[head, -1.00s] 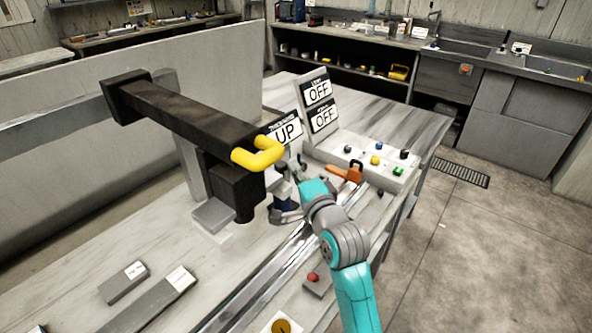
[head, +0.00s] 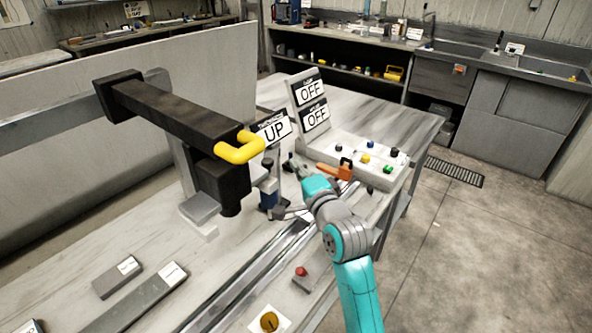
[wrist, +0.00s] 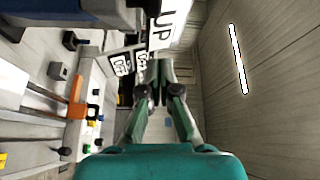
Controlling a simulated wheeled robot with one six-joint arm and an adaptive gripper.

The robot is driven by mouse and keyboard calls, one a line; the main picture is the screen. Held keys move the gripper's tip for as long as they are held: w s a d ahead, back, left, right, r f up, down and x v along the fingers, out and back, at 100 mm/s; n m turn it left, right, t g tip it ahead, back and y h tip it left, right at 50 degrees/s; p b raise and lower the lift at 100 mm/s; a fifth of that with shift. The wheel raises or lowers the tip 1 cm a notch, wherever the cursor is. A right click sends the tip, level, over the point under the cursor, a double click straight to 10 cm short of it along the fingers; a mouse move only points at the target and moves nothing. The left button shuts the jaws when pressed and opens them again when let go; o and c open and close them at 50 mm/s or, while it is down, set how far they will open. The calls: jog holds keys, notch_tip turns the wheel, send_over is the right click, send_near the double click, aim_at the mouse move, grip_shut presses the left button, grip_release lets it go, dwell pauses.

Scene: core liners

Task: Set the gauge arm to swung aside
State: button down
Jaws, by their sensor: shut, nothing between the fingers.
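My gripper (head: 295,166) is shut and empty, above the bench rail in the head view, pointing away from me. In the wrist view its fingers (wrist: 160,78) are together in front of the white sign reading UP (wrist: 167,25). An orange bar with a black end (head: 333,172) lies just right of the gripper; it also shows at the left of the wrist view (wrist: 75,103). A dark post with a blue band (head: 268,193) stands just left of the gripper; contact cannot be told. I cannot tell for certain which part is the gauge arm.
A black beam (head: 175,115) with a yellow handle (head: 240,148) reaches over the bench to the left. Two OFF signs (head: 314,105) and a button panel (head: 375,160) stand behind. A red knob (head: 301,271) sits at the front. Floor to the right is clear.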

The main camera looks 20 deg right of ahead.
jog(key=s+a, duration=0.6)
jog(key=a, duration=0.2)
jog(key=g+y, duration=0.1)
send_near(269, 162)
jog(key=s+d, duration=0.2)
jog(key=d, duration=0.1)
jog(key=s+d+r+n+g+y, duration=0.1)
jog(key=s+d+n+y, duration=0.1)
jog(key=d, duration=0.2)
jog(key=a+x, duration=0.2)
jog(key=x, duration=1)
jog(key=shift+s+a+f, duration=0.15)
jog(key=shift+s+a, duration=0.05)
jog(key=shift+a, duration=0.2)
